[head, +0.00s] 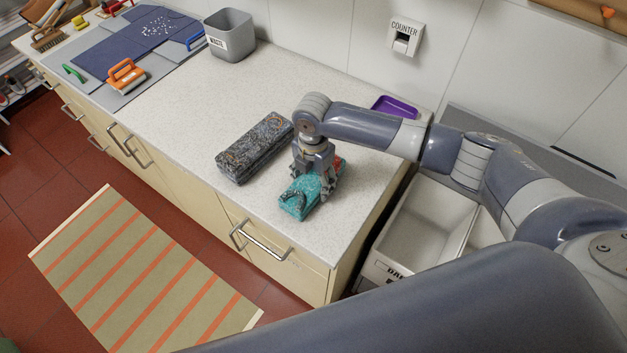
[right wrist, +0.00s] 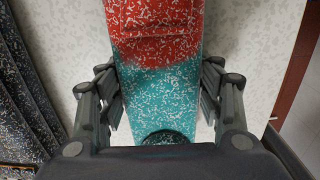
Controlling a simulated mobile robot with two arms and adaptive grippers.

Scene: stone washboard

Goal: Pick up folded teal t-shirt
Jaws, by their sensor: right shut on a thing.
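The folded teal t-shirt (head: 297,204) lies on the pale speckled counter near its front right edge. It has a dark round mark at its near end and red at its far end. My right gripper (head: 317,190) points down over it, with its fingers at the shirt's sides. In the right wrist view the shirt (right wrist: 160,95) runs between the two fingers, teal with white flecks near me and red beyond. The right gripper is shut on it. The shirt appears to rest on the counter; any small gap beneath is hidden. My left gripper is not in view.
A dark patterned folded stack (head: 254,147) lies just left of the shirt. A purple tray (head: 395,106) is behind my right arm. A grey waste bin (head: 230,35) stands at the back. A white open bin (head: 425,222) stands below the counter's right end. Bare counter lies farther left.

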